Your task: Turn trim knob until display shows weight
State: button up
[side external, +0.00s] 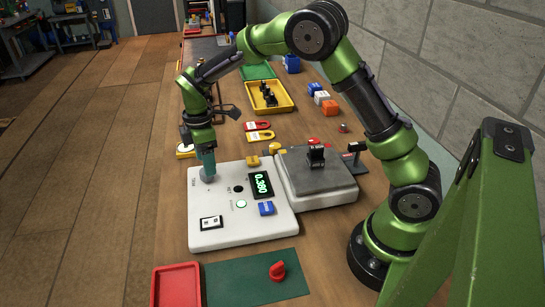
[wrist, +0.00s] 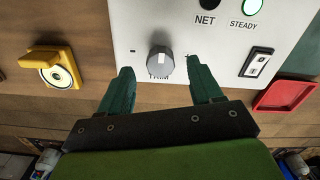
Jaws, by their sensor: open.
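The white control panel (side external: 240,228) has a lit display (side external: 261,185) that appears to read 0.380 in green digits. The grey trim knob (wrist: 160,62) stands on the panel near its edge, with a pale pointer mark on top. My gripper (wrist: 160,66) is open, with one green finger on each side of the knob and a visible gap on both sides. In the side view my gripper (side external: 207,172) is down at the panel's far left corner and hides the knob. A black weight (side external: 316,155) sits on the scale's grey plate (side external: 335,185).
The panel also has a rocker switch (side external: 211,223), a blue part (side external: 266,208) and a green-lit STEADY lamp (wrist: 253,6). A yellow fixture (wrist: 50,60) lies beside the panel. A red tray (side external: 176,287) and a red knob (side external: 277,271) are in front. A yellow tray (side external: 268,97) is farther back.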

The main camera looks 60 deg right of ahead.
jog(key=shift+f, duration=1.6)
jog(key=c, duration=1.1)
jog(key=shift+o, duration=0.2)
